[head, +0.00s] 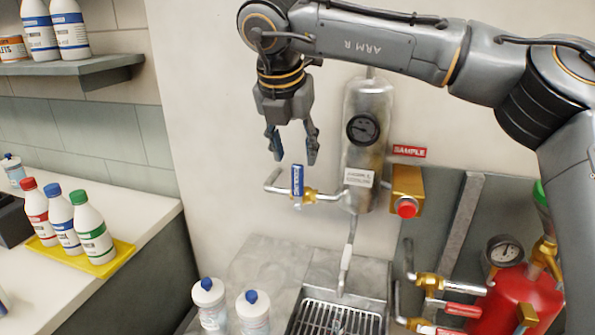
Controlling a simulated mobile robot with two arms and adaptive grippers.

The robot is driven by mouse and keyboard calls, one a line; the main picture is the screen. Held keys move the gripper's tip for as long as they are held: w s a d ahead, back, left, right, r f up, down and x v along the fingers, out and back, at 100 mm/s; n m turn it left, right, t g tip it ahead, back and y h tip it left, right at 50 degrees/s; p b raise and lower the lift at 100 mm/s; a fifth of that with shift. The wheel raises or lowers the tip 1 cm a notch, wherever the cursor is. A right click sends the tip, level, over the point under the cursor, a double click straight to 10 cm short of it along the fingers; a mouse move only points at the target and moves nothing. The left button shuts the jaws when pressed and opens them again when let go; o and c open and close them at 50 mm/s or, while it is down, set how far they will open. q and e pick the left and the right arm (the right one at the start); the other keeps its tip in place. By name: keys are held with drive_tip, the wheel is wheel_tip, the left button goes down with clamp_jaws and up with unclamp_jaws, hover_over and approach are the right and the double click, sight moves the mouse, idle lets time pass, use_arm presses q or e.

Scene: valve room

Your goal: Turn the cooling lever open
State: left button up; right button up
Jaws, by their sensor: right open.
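The cooling lever (297,180) is a blue handle with white lettering, standing upright on a brass valve (309,195). The valve sits on a silver pipe left of the steel cylinder (369,140). My right gripper (292,158) points down with its two fingers apart and empty. In the picture its fingertips are just above the lever's top, one on either side. I cannot tell whether they touch it or how far in front they are. My left gripper is not in view.
A brass block with a red button (407,208) is right of the cylinder. A metal drain grate (335,318) lies below. Two blue-capped bottles (253,311) stand at its left. Red-handled valves (462,310) and a red tank (520,300) are at lower right. A yellow tray (112,262) holds bottles.

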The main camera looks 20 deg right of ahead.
sight(297, 167)
drive_tip(key=x, duration=0.6)
drive_tip(key=shift+w+f+p, duration=0.2)
drive_tip(key=shift+f+p, duration=0.15)
clamp_jaws()
